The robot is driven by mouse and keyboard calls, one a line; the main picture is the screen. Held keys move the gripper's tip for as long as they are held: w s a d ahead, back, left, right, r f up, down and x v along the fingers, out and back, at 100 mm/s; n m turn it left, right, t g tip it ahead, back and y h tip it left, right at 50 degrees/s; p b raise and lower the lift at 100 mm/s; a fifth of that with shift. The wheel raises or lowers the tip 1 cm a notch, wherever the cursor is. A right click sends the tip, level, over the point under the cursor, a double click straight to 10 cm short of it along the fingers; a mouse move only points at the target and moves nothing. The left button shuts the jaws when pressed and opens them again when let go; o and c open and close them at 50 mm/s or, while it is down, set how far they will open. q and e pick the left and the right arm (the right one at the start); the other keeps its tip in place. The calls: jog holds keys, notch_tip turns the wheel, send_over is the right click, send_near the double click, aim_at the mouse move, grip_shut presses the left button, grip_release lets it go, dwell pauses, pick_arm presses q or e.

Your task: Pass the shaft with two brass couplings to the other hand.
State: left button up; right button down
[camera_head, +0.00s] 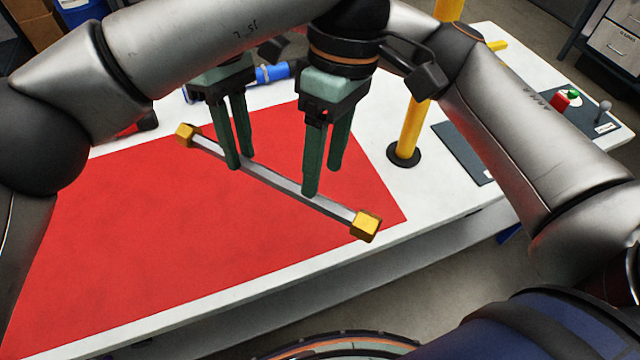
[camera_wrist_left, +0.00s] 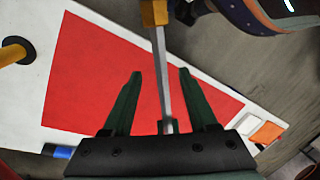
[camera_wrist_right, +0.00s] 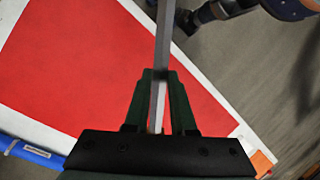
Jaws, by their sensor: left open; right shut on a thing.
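The shaft (camera_head: 290,187) is a grey bar with a brass coupling (camera_head: 366,226) at its near right end and another brass coupling (camera_head: 187,135) at its far left end. It is held above the red mat. My right gripper (camera_head: 239,160) is shut on it left of its middle; the grip also shows in the right wrist view (camera_wrist_right: 160,76). My left gripper (camera_head: 323,182) is open, with its fingers on either side of the shaft nearer the right coupling. In the left wrist view the shaft (camera_wrist_left: 163,75) runs between the open fingers (camera_wrist_left: 160,74), apart from both.
A red mat (camera_head: 150,240) covers much of the white table (camera_head: 395,175). A yellow post (camera_head: 411,135) on a black base stands right of my left gripper. A blue object (camera_head: 272,73) lies behind the grippers. A dark plate (camera_head: 465,150) lies at right.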

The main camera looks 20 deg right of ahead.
aim_at(319, 195)
pick_arm(q)
jog(key=shift+x, duration=2.55)
jog(key=shift+c, duration=0.4)
grip_shut()
jog(key=shift+d, duration=0.1)
pick_arm(e)
jog(key=shift+a, duration=0.1)
jog(key=c, duration=0.7)
grip_release()
jog(key=shift+r, duration=0.1)
